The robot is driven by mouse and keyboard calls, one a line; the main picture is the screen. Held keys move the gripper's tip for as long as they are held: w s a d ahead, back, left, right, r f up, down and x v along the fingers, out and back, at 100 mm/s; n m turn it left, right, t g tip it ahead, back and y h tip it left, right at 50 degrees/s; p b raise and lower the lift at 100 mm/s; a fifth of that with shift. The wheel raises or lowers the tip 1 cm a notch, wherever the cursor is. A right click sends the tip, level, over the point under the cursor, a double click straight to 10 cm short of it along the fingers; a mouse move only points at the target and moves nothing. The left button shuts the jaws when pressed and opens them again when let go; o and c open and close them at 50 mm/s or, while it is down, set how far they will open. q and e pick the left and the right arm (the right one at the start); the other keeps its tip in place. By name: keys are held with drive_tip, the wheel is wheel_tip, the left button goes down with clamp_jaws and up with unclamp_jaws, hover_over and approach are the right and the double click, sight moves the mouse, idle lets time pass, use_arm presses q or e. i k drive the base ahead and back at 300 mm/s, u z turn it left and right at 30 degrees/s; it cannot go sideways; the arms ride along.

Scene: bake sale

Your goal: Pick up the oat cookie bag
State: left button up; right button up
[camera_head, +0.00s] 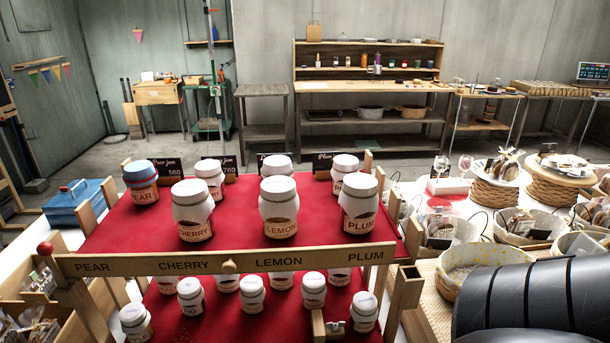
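Clear bags with brown contents stand in a basket (465,232) at the right, and more bagged goods (436,228) show there. Other bags (25,328) lie in a wooden crate at the lower left, partly cut off by the frame edge. I cannot tell which bag is the oat cookie bag; no label is readable. Neither gripper shows. A dark, rounded arm link (540,298), probably mine, covers the lower right corner and hides what is behind it.
A stepped red stand (140,222) with several white-lidded jam jars (280,207) fills the middle. A wooden name rail (229,266) crosses its front. A blue box (78,203) stands left. Woven baskets (495,194) crowd the right side.

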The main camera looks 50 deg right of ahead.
sight(42, 280)
drive_tip(key=z, duration=4.2)
drive_tip(key=k, duration=0.95)
drive_tip(key=z, duration=0.55)
drive_tip(key=k, duration=1.5)
drive_tip(key=u, duration=0.5)
